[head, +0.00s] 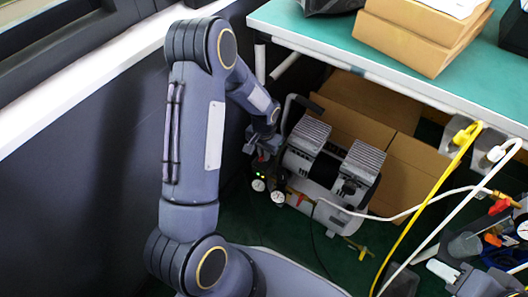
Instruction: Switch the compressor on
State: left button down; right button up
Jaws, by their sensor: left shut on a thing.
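The compressor (318,172) stands on the dark green floor under the bench. It has a pale body, two grey ribbed heads and a curved black handle. Two round gauges (258,185) and a red valve sit at its left front. My left gripper (262,157) is down at the compressor's left end, just above the gauges. It is shut on a small part there, seemingly the switch, which the fingers mostly hide. A small green spot, like a lamp, shows just below the fingers. My right gripper is not in view.
Cardboard boxes (372,100) stand behind the compressor. The green bench top (330,35) overhangs it and carries more boxes (420,35). White and yellow hoses (425,200) cross at the right, near loose tools. A dark wall panel (80,190) stands close on the left.

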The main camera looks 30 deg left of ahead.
dwell(0.3)
pick_arm(q)
jog(key=c, duration=1.5)
grip_release()
jog(key=shift+r, duration=0.15)
notch_tip(320, 180, up, 6)
jog(key=p, duration=0.2)
jog(key=shift+r+p, duration=0.2)
jog(key=shift+p, duration=0.15)
jog(key=shift+r, duration=0.55)
